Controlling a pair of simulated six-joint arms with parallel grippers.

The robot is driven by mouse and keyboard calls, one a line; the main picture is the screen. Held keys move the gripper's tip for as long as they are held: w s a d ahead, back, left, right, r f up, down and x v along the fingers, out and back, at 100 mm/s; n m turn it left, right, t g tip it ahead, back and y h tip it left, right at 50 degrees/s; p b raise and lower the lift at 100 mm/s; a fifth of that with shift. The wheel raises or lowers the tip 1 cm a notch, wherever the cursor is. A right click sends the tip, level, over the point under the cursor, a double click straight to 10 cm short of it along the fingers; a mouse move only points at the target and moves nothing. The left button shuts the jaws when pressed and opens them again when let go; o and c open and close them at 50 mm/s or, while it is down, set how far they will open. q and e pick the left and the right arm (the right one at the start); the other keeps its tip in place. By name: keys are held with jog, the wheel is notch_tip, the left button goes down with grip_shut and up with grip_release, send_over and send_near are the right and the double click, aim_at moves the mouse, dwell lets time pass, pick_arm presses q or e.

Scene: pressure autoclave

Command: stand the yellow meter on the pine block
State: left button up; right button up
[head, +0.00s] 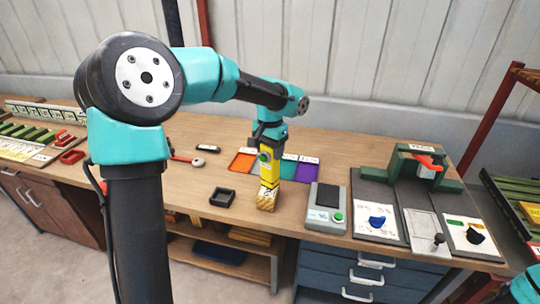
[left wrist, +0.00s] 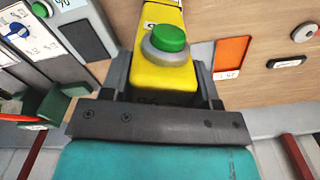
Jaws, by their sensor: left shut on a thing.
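The yellow meter (head: 270,172) is upright over the front part of the bench, and it fills the middle of the left wrist view (left wrist: 165,80) with a green knob on its face. My left gripper (head: 268,143) is shut on its upper part, one finger on each side. The pine block (head: 266,200) is directly below the meter, near the bench's front edge. The meter's lower end meets the block in the picture; I cannot tell whether they touch or a small gap is left. My right gripper is out of view.
A grey device with a green button (head: 326,207) stands just right of the block. A black square tray (head: 222,197) lies to the left. Orange (head: 243,163) and purple (head: 307,170) mats lie behind. A green press (head: 420,165) stands at the right. The bench's left middle is fairly clear.

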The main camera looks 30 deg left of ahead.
pick_arm(q)
jog(key=shift+w+a+f, duration=0.1)
jog(key=shift+w+a, duration=0.2)
jog(key=shift+w, duration=0.2)
jog(key=shift+w+a, duration=0.3)
jog(key=shift+w, duration=0.2)
jog(key=shift+f, duration=1.9)
jog(key=o, duration=1.4)
jog(key=shift+c, duration=0.2)
notch_tip(320, 180, up, 12)
jog(key=shift+r, duration=0.15)
